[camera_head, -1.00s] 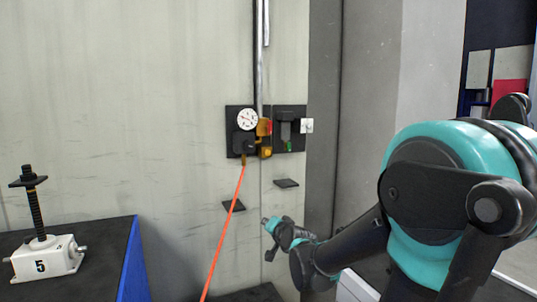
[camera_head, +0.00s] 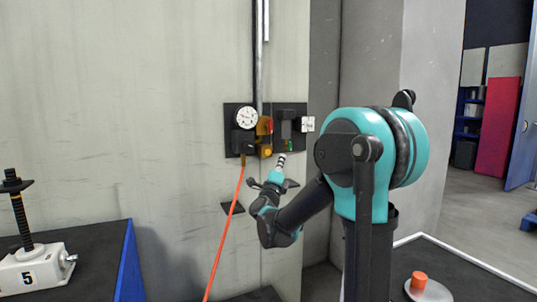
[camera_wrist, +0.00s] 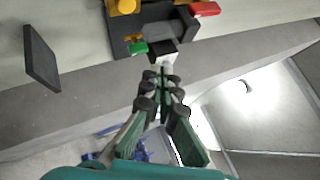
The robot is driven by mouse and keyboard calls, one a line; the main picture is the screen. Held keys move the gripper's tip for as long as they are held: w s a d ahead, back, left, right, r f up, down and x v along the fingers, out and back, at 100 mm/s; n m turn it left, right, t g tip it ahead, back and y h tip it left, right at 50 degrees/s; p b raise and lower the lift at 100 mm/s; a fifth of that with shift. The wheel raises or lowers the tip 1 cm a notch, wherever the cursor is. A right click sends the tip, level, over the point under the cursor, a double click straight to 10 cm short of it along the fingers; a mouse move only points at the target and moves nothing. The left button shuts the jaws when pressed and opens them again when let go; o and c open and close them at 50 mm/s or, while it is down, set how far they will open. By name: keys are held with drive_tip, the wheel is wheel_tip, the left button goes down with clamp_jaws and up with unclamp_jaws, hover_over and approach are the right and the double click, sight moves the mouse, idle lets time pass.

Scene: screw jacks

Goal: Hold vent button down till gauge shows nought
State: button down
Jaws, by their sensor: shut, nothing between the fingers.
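A round white gauge (camera_head: 245,117) is on a dark wall panel; its reading is too small to tell. A yellow button (camera_head: 267,152) is below a yellow fitting (camera_head: 264,127) with a red part; the yellow also shows at the top of the wrist view (camera_wrist: 125,5). A green part (camera_head: 289,145) is to its right, and in the wrist view (camera_wrist: 138,47). I cannot tell by label which is the vent button. My gripper (camera_head: 281,160) is shut and empty, just below the green part; its tips (camera_wrist: 163,78) appear apart from the panel.
A red hose (camera_head: 225,232) hangs from the panel. Small dark plates (camera_head: 232,207) jut from the wall below it. A white tag (camera_head: 308,124) is at the panel's right. A screw jack marked 5 (camera_head: 30,268) stands on a dark bench at left.

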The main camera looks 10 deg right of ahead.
sight(269, 155)
drive_tip(key=shift+w+a, duration=0.45)
drive_tip(key=shift+w, duration=0.95)
drive_tip(key=shift+w+a, duration=0.45)
drive_tip(key=shift+w, duration=0.9)
drive_tip(key=shift+w+a, duration=0.45)
drive_tip(key=shift+w, duration=0.95)
drive_tip(key=shift+w+a, duration=0.15)
drive_tip(key=shift+w, duration=0.3)
drive_tip(key=shift+w+a, duration=0.15)
drive_tip(key=shift+w, duration=0.35)
drive_tip(key=shift+s, duration=0.1)
idle(1.0)
drive_tip(key=shift+s+d, duration=0.3)
drive_tip(key=shift+s, duration=0.55)
drive_tip(key=shift+s+d, duration=0.25)
drive_tip(key=shift+s, duration=0.55)
drive_tip(key=shift+s+d, duration=0.25)
drive_tip(key=shift+s, duration=0.5)
drive_tip(key=shift+s+d, duration=0.25)
drive_tip(key=shift+s, duration=0.55)
